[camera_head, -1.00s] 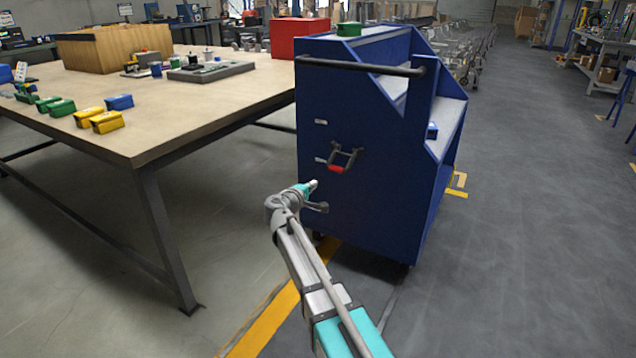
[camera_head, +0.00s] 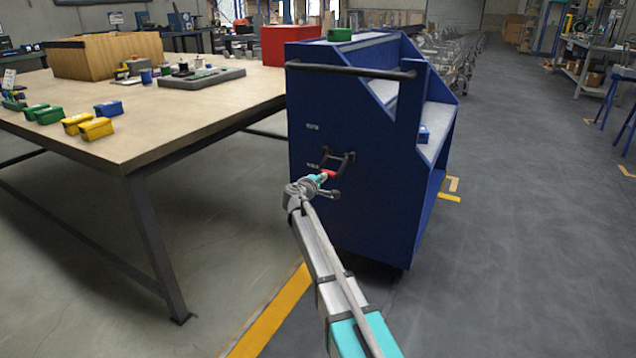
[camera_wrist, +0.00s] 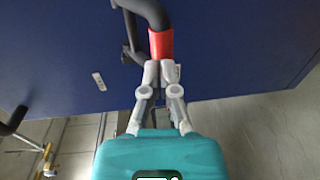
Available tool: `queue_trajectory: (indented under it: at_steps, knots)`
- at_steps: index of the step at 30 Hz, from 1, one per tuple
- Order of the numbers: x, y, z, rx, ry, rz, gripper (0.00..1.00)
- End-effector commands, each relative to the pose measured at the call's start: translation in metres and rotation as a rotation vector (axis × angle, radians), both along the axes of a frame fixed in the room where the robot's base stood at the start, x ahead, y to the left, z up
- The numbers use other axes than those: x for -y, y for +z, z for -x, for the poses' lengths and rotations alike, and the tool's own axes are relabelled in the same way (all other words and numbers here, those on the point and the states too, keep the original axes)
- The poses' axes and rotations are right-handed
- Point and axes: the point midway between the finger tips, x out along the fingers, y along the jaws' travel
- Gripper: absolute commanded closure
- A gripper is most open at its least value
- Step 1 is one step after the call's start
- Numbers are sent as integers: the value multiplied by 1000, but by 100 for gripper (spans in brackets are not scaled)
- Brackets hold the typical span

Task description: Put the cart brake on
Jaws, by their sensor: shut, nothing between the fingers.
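The blue cart (camera_head: 360,200) stands right of the workbench, its side panel facing me. On that panel is the brake lever (camera_head: 346,162), a dark bent bar with a red grip (camera_head: 328,173). In the wrist view the red grip (camera_wrist: 161,43) lies just beyond the fingertips, against the blue panel (camera_wrist: 60,50). My gripper (camera_head: 322,178) is at the red grip, its fingers together with nothing between them; it also shows in the wrist view (camera_wrist: 158,72). I cannot tell whether the fingertips touch the grip. Part of the lever is hidden behind my gripper.
The workbench (camera_head: 190,120) stands at the left with yellow bins (camera_head: 95,127), a wooden box and a red box (camera_head: 292,43). A dark push bar (camera_head: 350,70) crosses the cart's upper side. The floor at the right (camera_head: 530,230) is open.

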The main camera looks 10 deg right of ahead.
Motion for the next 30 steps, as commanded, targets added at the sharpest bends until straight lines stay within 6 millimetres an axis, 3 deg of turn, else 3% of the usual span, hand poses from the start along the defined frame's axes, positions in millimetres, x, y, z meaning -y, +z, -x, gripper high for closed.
queue_trajectory:
  at_steps: [16, 30]
  knots:
    - [4, -1, -6, 0, 1, 0, 100]
    - [9, -19, -12, 0, 0, 0, 100]
